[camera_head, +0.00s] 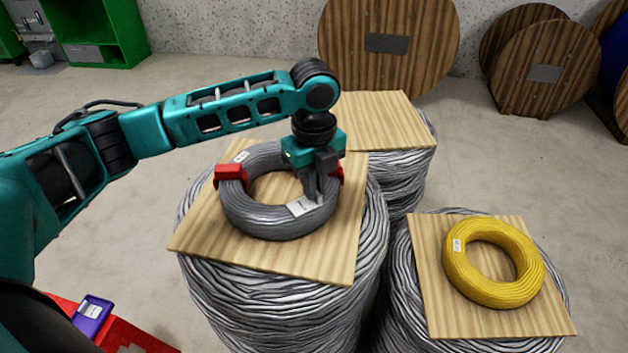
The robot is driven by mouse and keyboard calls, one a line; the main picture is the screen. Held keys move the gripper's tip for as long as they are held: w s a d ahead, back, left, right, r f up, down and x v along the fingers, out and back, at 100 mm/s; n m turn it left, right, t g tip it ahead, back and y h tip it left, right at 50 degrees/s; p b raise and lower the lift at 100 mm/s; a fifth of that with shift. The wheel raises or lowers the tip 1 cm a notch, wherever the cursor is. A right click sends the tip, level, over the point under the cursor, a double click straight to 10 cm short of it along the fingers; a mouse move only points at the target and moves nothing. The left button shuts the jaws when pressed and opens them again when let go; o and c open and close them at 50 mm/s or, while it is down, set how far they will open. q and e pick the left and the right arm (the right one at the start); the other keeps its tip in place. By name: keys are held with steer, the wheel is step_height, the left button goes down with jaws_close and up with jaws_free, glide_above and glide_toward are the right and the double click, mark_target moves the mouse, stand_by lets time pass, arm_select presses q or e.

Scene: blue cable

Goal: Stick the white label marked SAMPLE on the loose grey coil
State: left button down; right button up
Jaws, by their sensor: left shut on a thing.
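The loose grey coil (268,221) lies flat on a square wooden board on top of a large grey cable bundle. Red bands wrap it at its left and right sides. A white label (302,206) is at the coil's front right; its print is too small to read. My left gripper (318,199) points down over the right part of the coil. It is shut on the label, which lies at or against the coil's upper surface; I cannot tell whether it is stuck. Another small white tag (241,157) is on the coil's back left. My right gripper is not in view.
A yellow coil (458,273) with a white tag lies on a board at the right. Another bare board (385,121) tops a bundle behind. Wooden reels (388,70) stand along the wall. A purple box (92,312) sits on a red surface at lower left.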

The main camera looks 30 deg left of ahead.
arm_select(q)
steer(key=shift+s+f, duration=0.15)
steer(key=shift+f, duration=0.1)
stand_by(0.5)
steer(key=c, duration=1.5)
jaws_free()
steer(key=shift+c, duration=0.2)
steer(key=o, duration=0.6)
steer(key=shift+r, duration=0.15)
steer(key=shift+c, duration=0.2)
steer(key=shift+r, duration=0.1)
steer(key=shift+r, duration=3.45)
